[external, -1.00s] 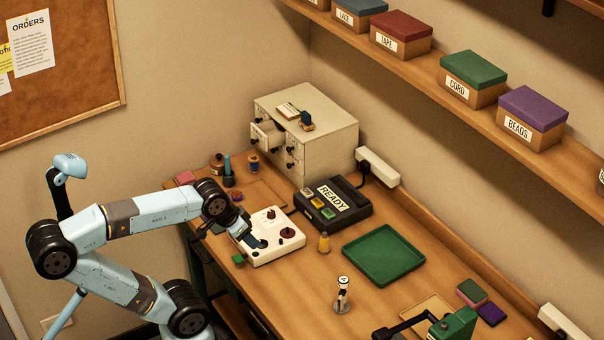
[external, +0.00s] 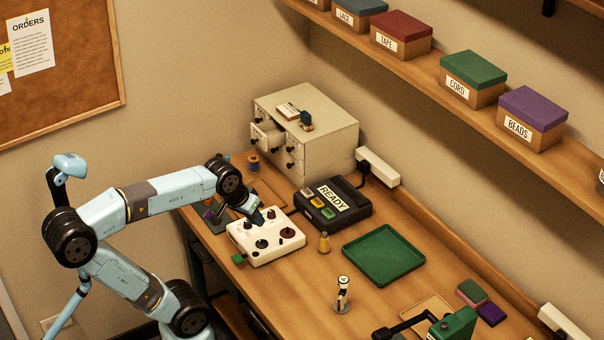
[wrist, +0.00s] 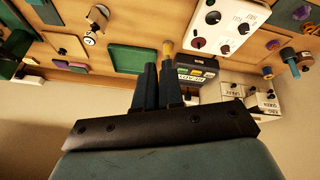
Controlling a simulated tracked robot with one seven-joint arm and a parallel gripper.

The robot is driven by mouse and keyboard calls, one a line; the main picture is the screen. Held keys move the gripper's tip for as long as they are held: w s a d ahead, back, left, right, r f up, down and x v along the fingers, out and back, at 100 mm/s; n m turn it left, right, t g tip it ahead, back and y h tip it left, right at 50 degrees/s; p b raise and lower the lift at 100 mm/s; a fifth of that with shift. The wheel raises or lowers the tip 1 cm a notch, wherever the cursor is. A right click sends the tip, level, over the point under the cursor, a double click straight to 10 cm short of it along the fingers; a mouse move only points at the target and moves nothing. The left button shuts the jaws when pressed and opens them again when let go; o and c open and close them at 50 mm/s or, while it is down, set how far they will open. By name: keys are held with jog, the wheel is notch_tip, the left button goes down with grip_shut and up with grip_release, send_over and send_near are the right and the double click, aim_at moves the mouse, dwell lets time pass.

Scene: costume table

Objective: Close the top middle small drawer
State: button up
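The cream drawer cabinet (external: 335,130) stands at the back of the table. One small top drawer (external: 266,134) is pulled out of its front; the frames do not settle which column it is in. The cabinet also shows, turned over, at the right of the wrist view (wrist: 238,90), with labelled drawer fronts. My gripper (external: 261,217) is in front of the cabinet, apart from it, over the white control box (external: 262,254). Its two dark fingers lie together in the wrist view (wrist: 158,66), with nothing visible between them.
A black box marked READY (external: 350,200) stands right of the control box, near the cabinet. A thread spool (external: 253,163) stands near the cabinet front. A small yellow bottle (external: 324,243) and a green tray (external: 383,254) are farther right. Small items rest on the cabinet top.

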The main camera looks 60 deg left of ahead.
jog(key=w+a+r+n, duration=0.1)
jog(key=w+a+n, duration=0.1)
jog(key=w, duration=0.1)
jog(key=w+a+r+n, duration=0.1)
jog(key=w+a+n, duration=0.2)
jog(key=w+a+r+n, duration=0.1)
jog(key=w+a+n, duration=0.2)
jog(key=shift+a+r+g, duration=0.15)
jog(key=shift+r+g, duration=0.1)
jog(key=shift+g, duration=0.05)
grip_shut()
jog(key=w+a+n, duration=0.3)
jog(key=a+n, duration=0.2)
jog(key=a, duration=0.4)
jog(key=w+a+f+n, duration=0.1)
jog(key=w+a+n, duration=0.2)
jog(key=a+n, duration=0.4)
jog(key=w+a+n, duration=0.4)
jog(key=a, duration=0.6)
jog(key=s+a+f+n, duration=0.15)
jog(key=a+n, duration=0.25)
jog(key=a, duration=0.4)
jog(key=a+f+n, duration=0.3)
jog(key=a+n, duration=0.1)
jog(key=a, duration=0.4)
jog(key=w+r+x, duration=0.1)
jog(key=w+x, duration=0.1)
jog(key=x, duration=1)
jog(key=shift+w+g, duration=0.3)
